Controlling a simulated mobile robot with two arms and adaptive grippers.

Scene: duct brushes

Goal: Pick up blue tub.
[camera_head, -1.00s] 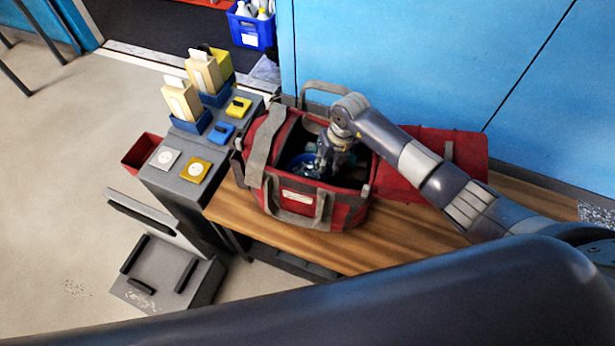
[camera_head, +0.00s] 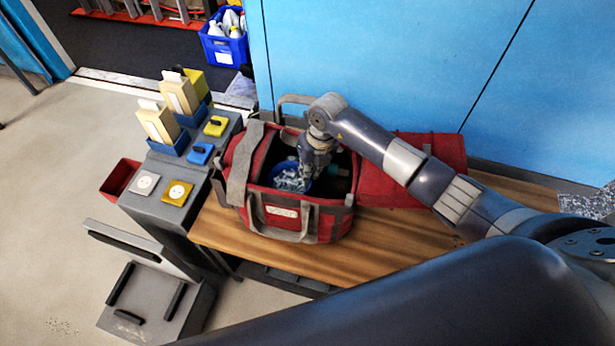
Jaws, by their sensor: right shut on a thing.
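A blue tub (camera_head: 287,183) sits inside the open red and grey bag (camera_head: 283,222) on the wooden bench, with pale grey-blue contents showing in it. My right gripper (camera_head: 308,179) reaches down through the bag's opening and is shut on the tub at its right side. The fingertips are partly hidden by the gripper body and the dark inside of the bag. I cannot tell whether the tub is clear of the bag's floor. My left gripper is not in view.
The bag's red lid flap (camera_head: 425,170) lies open to the right. A grey stand (camera_head: 165,212) with blue and yellow holders is left of the bag. A blue crate (camera_head: 224,45) with bottles is at the back. The wooden bench (camera_head: 385,245) is clear in front of the flap.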

